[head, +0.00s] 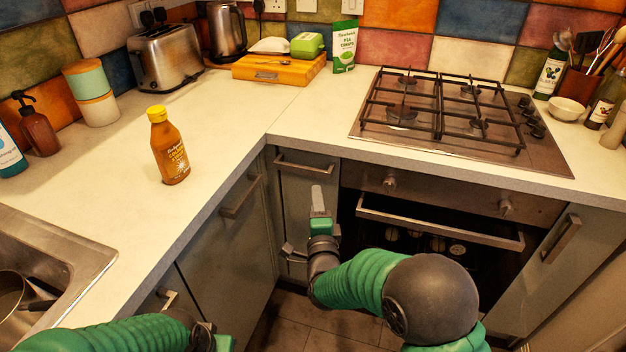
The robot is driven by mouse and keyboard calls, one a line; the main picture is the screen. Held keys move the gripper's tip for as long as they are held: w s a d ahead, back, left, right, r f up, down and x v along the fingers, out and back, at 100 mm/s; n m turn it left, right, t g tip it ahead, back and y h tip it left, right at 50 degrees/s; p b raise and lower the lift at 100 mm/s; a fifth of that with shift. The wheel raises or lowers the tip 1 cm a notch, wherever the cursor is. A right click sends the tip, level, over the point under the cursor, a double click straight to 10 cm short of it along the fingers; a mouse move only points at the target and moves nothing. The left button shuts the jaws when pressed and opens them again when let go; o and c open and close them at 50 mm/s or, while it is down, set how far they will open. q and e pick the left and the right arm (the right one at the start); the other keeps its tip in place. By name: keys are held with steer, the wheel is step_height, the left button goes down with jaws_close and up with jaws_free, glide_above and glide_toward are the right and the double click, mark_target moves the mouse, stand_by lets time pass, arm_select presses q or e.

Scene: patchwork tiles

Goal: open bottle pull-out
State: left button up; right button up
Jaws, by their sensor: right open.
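A narrow grey front (297,200) stands in the corner left of the oven, with a horizontal bar handle (305,169) near its top. Another grey front (572,262) stands right of the oven, with a slanting bar handle (562,239). Both look shut; I cannot tell which is the bottle pull-out. My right gripper (304,224) is open and empty, in front of the corner front and below its handle in the picture. I see no contact with the handle. My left gripper (212,341) is only partly in view at the bottom edge; its jaws do not show clearly.
The oven door handle (440,222) juts out right of my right gripper. The hob (455,115) is above it. A sauce bottle (168,146) stands on the left counter (110,180). A sink (45,262) is at lower left. Cabinet handles (241,197) line the left run.

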mark_target(312, 175)
steer(key=w, duration=0.4)
steer(key=w+a+b, duration=0.1)
steer(key=w, duration=0.6)
steer(key=shift+w+a+f+b, duration=0.1)
steer(key=shift+w+a+b, duration=0.05)
steer(key=shift+w+b, duration=0.2)
steer(key=shift+w+r, duration=0.2)
steer(key=shift+w, duration=0.1)
jaws_close()
steer(key=shift+s+f, duration=0.1)
steer(key=shift+f, duration=0.1)
